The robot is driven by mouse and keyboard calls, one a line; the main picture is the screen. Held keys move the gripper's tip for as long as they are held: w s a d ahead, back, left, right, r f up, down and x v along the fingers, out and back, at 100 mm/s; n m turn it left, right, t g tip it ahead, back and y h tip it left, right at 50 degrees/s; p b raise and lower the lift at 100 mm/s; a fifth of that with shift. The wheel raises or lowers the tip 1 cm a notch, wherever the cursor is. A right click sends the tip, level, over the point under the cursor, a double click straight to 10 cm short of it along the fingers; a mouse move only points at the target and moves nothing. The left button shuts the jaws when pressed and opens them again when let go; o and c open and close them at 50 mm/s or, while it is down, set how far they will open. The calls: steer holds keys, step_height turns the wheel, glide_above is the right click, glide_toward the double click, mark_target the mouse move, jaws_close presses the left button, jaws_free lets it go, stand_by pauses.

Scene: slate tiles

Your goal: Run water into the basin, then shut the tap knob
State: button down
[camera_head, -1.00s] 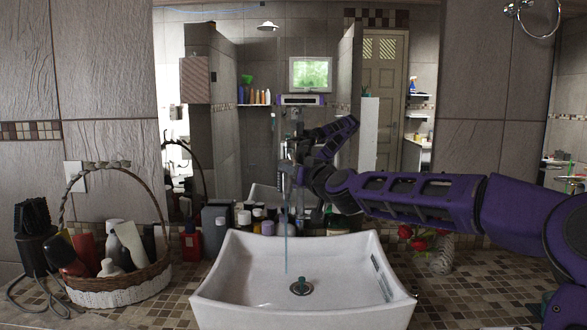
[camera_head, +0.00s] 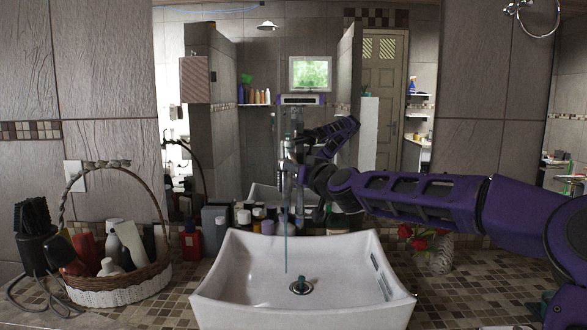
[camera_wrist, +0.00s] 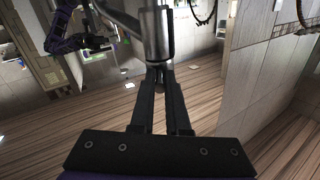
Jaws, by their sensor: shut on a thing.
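The white basin (camera_head: 240,275) stands on the counter, with a dark drain fitting (camera_head: 301,286) in its floor. A thin bluish water stream (camera_head: 286,245) falls into it. My gripper (camera_head: 289,168) is above the basin's back edge. In the wrist view its two dark fingers (camera_wrist: 161,84) are closed together at the metal tap (camera_wrist: 158,38), shut on the tap knob. The knob is mostly hidden between the fingertips. The tap is hard to make out behind my gripper in the head view.
A wicker basket (camera_head: 120,290) with bottles stands left of the basin. Several bottles (camera_head: 220,222) line the back below the mirror (camera_head: 235,150). Red flowers in a glass vase (camera_head: 437,262) stand at the right, near my arm.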

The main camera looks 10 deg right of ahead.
steer(key=w+d+n+g+y+p, duration=0.1)
steer(key=n+g+y+p, duration=0.2)
steer(key=w+d+n+g+y+p, duration=0.1)
steer(key=n+g+y+p, duration=0.2)
steer(key=n+g+y, duration=0.1)
steer(key=w+d+n+g+y+p, duration=0.1)
steer(key=n+g+y+p, duration=0.2)
steer(key=y, duration=0.1)
steer(key=shift+r+p, duration=0.25)
steer(key=shift+p, duration=0.05)
steer(key=shift+w+f+n+g+y+p, duration=0.1)
steer(key=shift+f+n+g+y+p, duration=0.05)
steer(key=shift+n+g+y+p, duration=0.55)
steer(key=c, duration=0.9)
jaws_free()
steer(key=shift+d+f, duration=0.1)
steer(key=shift+d, duration=0.05)
